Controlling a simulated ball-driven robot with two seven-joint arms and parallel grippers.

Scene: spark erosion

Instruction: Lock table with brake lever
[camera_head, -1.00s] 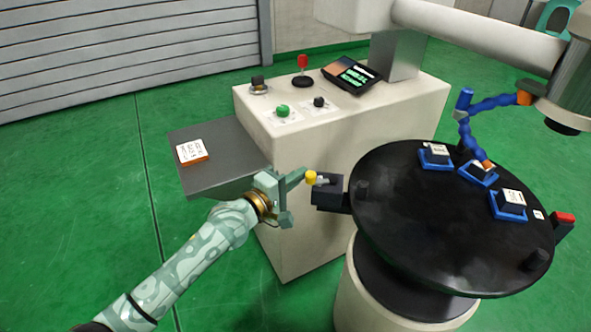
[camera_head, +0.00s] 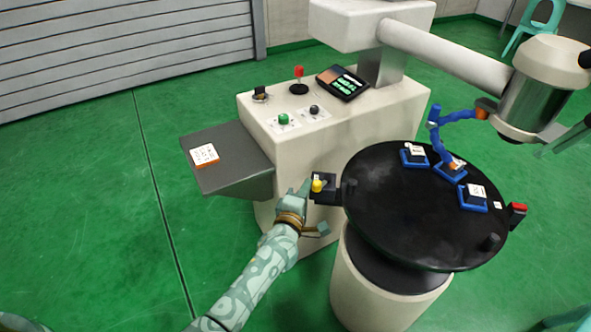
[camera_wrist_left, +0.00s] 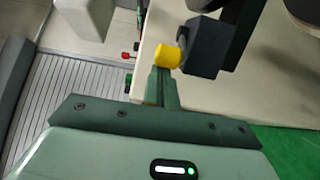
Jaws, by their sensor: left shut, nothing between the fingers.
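The brake lever with its yellow knob (camera_head: 317,185) sits on a black block (camera_head: 326,196) at the left rim of the round black table (camera_head: 400,215). My left gripper (camera_head: 304,192) is shut and empty, its fingertips close beside the yellow knob on its left. In the left wrist view the shut fingers (camera_wrist_left: 161,84) point at the yellow knob (camera_wrist_left: 167,56), which lies just past their tips. I cannot tell whether they touch it. A pale green part at the right edge of the head view looks like my right gripper (camera_head: 562,142), mostly cut off.
Blue-based fixtures (camera_head: 472,198) stand on the table, with a blue jointed hose (camera_head: 440,140) above. A red-tipped part (camera_head: 517,209) sticks out at the right rim. The beige console (camera_head: 330,135) and its grey side shelf (camera_head: 225,175) stand behind and left of my left gripper.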

